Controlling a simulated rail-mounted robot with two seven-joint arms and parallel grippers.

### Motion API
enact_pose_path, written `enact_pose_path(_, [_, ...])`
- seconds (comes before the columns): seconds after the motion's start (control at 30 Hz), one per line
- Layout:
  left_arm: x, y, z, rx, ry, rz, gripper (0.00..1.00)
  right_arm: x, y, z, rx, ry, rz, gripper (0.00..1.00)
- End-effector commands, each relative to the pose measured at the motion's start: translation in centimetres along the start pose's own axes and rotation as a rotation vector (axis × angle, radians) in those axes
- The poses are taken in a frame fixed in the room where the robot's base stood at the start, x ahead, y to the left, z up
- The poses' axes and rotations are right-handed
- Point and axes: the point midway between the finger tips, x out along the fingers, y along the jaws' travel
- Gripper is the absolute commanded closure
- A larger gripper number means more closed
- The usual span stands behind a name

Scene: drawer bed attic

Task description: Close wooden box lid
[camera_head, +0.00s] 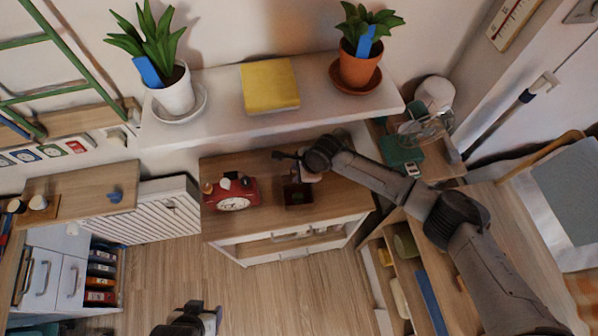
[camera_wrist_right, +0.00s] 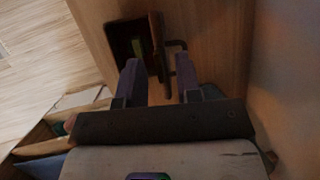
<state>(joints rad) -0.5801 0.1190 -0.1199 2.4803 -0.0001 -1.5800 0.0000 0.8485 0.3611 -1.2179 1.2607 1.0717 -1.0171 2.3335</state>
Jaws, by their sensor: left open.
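The small dark wooden box (camera_head: 298,195) stands on the wooden cabinet top, right of the red radio-like clock. In the right wrist view, the box's dark open inside (camera_wrist_right: 122,42) shows something green in it. Its lid (camera_wrist_right: 157,46) stands raised along the box's right side there. My right gripper (camera_head: 287,158) is just behind the box in the head view. Its two fingers (camera_wrist_right: 159,80) are apart with nothing between them, close to the lid. My left gripper (camera_head: 196,316) is open and low at the bottom edge, far from the box; its fingertips are hard to make out.
The red clock (camera_head: 232,192) stands left of the box. A white shelf (camera_head: 220,112) with two potted plants and a yellow book (camera_head: 269,85) overhangs behind. The cabinet top (camera_head: 335,197) is clear right of the box. Open floor lies in front.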

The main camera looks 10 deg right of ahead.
Motion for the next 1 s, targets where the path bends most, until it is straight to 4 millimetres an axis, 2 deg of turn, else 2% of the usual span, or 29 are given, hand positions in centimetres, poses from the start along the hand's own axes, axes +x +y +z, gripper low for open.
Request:
enact_pose_path(0.27, [0.01,0.00,0.01,0.000,0.000,0.000,0.38,0.06,0.00,0.00,0.000,0.000,0.000,0.68])
enact_pose_path(0.6, [0.02,0.00,0.02,0.000,0.000,0.000,0.38,0.06,0.01,-0.02,0.000,0.000,0.000,1.00])
enact_pose_path(1.0, [-0.02,-0.01,0.00,0.001,-0.001,0.000,0.38,0.04,0.02,-0.02,0.000,0.000,0.000,1.00])
